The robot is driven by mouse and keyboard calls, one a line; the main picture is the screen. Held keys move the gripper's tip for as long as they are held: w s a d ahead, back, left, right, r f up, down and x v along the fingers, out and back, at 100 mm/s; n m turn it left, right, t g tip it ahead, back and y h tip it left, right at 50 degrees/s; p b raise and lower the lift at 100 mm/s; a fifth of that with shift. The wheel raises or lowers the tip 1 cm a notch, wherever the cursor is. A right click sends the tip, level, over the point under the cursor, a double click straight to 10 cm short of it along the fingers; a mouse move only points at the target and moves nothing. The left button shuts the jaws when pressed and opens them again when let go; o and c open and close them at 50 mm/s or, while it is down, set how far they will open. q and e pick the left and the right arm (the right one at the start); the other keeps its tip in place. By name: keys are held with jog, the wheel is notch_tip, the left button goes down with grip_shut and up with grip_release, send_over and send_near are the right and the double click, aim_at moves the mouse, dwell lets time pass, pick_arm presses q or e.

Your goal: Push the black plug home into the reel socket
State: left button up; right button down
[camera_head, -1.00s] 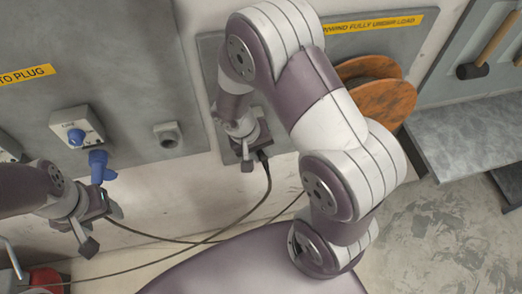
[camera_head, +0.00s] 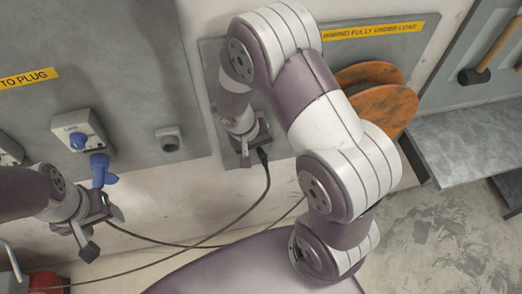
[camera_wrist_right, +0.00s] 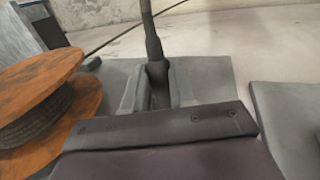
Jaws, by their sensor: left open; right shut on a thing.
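The black plug (camera_wrist_right: 153,46) is gripped in my right gripper (camera_wrist_right: 158,88), its cable running up and away in the right wrist view. In the head view, my right gripper (camera_head: 254,153) is against or close to the grey plate on the wall, and the plug's cable end (camera_head: 263,157) shows beside it. The reel socket is hidden behind my right gripper and arm, so I cannot tell how deep the plug sits. My left gripper (camera_head: 103,230) is open, below the blue plug (camera_head: 102,170), and apparently holds nothing.
An orange cable reel (camera_head: 385,110) stands right of my right arm; it also shows in the right wrist view (camera_wrist_right: 40,95). A blue-fitted outlet box (camera_head: 80,132) and a small grey socket (camera_head: 168,139) are on the left panel. Dark cables hang below. A grey bench (camera_head: 470,135) is at right.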

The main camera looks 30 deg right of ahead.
jog(key=shift+w+d+r, duration=0.1)
jog(key=shift+w, duration=0.35)
jog(key=c, duration=0.8)
grip_release()
jog(key=shift+w, duration=0.1)
jog(key=shift+c, duration=0.2)
jog(key=s+v, duration=0.1)
jog(key=v, duration=1.1)
jog(key=shift+w+r, duration=0.25)
jog(key=shift+w, duration=0.3)
